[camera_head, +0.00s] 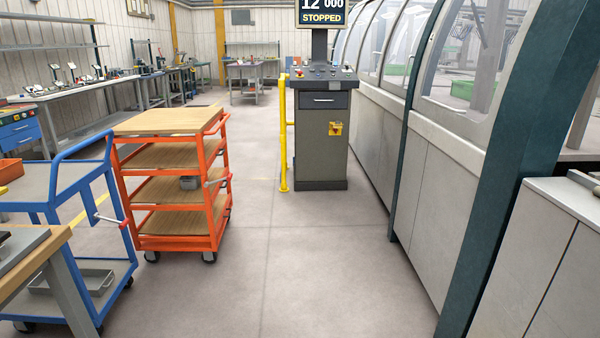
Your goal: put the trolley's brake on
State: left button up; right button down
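Two trolleys are in view. The orange trolley (180,243) has several wooden shelves and stands left of the middle on dark castors. The blue trolley (90,183) stands nearer at the left, partly cut off by the picture edge. Neither of my grippers is in view.
The large machine (440,190) lines the right side. A wood-topped table (30,262) is at the near left. The floor (300,270) in the middle is clear.

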aim_at(228, 178)
jog(key=i, duration=2.2)
jog(key=z, duration=0.3)
